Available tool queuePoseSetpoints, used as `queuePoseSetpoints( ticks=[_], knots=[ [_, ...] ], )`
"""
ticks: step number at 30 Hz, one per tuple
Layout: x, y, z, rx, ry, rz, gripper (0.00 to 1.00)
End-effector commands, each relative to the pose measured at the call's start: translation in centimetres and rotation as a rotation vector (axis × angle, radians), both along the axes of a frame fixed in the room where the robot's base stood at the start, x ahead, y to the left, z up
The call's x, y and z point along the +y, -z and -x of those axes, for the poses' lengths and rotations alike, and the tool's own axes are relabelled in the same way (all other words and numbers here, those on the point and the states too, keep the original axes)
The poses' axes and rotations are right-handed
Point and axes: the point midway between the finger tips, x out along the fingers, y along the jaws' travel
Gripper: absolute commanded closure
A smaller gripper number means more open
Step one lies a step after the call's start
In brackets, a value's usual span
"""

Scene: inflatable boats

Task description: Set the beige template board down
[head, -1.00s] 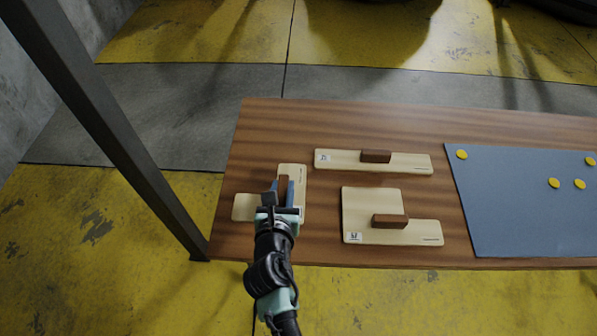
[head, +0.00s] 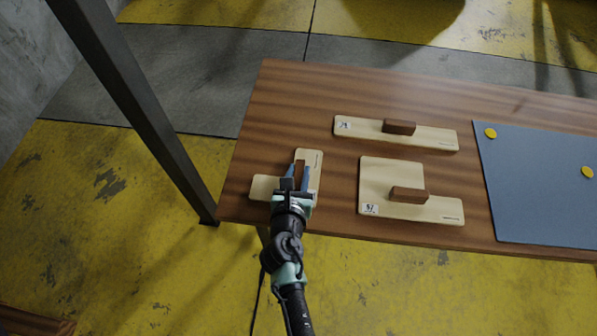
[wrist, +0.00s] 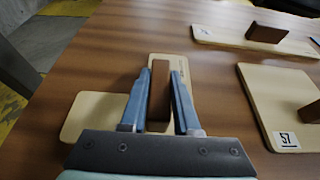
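The beige template board (head: 265,186) is L-shaped and lies flat on the left end of the wooden table, with a brown block handle standing on it. It also shows in the wrist view (wrist: 95,115). My gripper (head: 299,172) is over the board, its two blue fingers apart on either side of the handle. In the wrist view, my gripper (wrist: 161,72) shows narrow gaps beside the handle, so it looks open around it. The fingers and gripper body hide part of the board.
A long beige board (head: 352,129) and a larger L-shaped board (head: 385,178), each with a brown handle, lie to the right. Beyond is a blue-grey sheet (head: 540,190) with yellow discs. A dark post (head: 140,110) stands left of the table (head: 300,100).

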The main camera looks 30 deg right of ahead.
Motion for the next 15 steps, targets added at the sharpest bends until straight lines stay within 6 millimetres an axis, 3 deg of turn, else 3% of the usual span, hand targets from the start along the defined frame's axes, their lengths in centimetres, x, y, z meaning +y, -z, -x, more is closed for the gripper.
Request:
queuePoseSetpoints(
  ticks=[1, 5, 15],
  knots=[
    [0.00, 0.03, -0.01, 0.000, 0.000, 0.000, 0.63],
    [0.01, 0.01, -0.01, 0.000, 0.000, 0.000, 0.40],
    [0.00, -0.35, -0.01, 0.000, 0.000, 0.000, 0.40]
  ],
)
